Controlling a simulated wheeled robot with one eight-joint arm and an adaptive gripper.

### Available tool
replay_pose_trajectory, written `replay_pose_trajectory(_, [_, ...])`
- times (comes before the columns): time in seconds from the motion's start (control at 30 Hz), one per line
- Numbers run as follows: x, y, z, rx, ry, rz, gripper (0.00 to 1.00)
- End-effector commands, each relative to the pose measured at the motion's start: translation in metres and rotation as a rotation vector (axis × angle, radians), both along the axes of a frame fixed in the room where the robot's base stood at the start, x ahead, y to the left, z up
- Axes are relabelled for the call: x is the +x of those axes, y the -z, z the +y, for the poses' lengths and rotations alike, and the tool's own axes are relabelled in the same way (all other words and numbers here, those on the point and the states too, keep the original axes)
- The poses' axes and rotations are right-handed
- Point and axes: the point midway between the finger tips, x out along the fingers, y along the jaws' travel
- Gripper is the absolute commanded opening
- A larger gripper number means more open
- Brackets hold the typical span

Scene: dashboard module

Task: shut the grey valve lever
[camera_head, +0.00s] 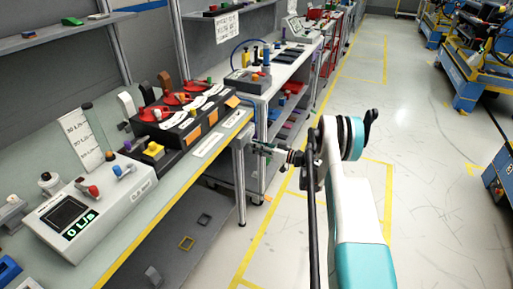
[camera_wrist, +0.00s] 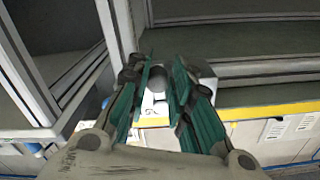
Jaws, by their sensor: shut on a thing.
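My gripper (camera_head: 262,148) reaches left to the right end of the workbench, at a grey fitting (camera_head: 242,142) by the bench corner. In the wrist view my gripper (camera_wrist: 160,85) has its green-padded fingers on either side of a grey, rounded piece, which I take to be the grey valve lever (camera_wrist: 158,78). The fingers are shut on it. A white label plate (camera_wrist: 154,108) shows just below it between the fingers. The fingers hide most of the lever's sides, and its angle cannot be told. In the head view the lever is too small to make out.
The workbench (camera_head: 225,140) carries a panel with red valve handles (camera_head: 175,99) and a box with a lit display (camera_head: 75,215). A second bench (camera_head: 285,70) stands behind, with shelves of small parts.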

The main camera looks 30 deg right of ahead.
Motion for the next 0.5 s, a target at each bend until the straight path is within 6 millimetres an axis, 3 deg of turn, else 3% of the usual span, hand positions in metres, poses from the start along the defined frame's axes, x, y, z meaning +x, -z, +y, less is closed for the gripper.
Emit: replay_pose_trajectory(0.5, [-0.0056,-0.0020,0.0050,0.179,0.010,0.139,0.00])
